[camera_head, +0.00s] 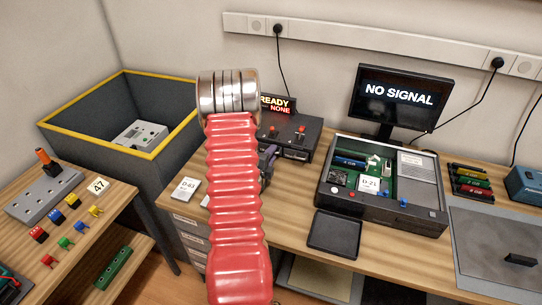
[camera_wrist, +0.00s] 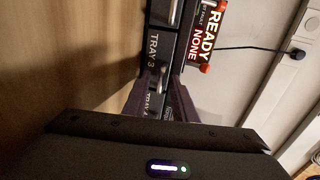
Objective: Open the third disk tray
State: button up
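The dark disk-tray unit (camera_head: 290,138) stands on the bench behind my arm, with a lit READY / NONE display (camera_head: 278,104) on top. In the wrist view, which is turned sideways, the front marked TRAY 3 (camera_wrist: 153,52) is just beyond my fingers. Another tray label (camera_wrist: 154,102), partly covered, shows between them. My gripper (camera_wrist: 160,82) is close to these tray fronts, its two dark fingers apart. A small grey handle-like part lies near the fingertips; I cannot tell whether they touch it. In the head view my red-sleeved arm hides most of the gripper and the unit's left side.
Right of the unit are an open green-board chassis (camera_head: 385,185), a black tray (camera_head: 334,232) and a NO SIGNAL monitor (camera_head: 400,97). A D-63 card (camera_head: 186,188) lies left of my arm. A yellow-rimmed bin (camera_head: 88,108) stands at the left.

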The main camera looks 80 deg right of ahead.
jog(key=shift+c, duration=0.3)
grip_shut()
jog(key=shift+a+f, duration=0.1)
dwell(0.9)
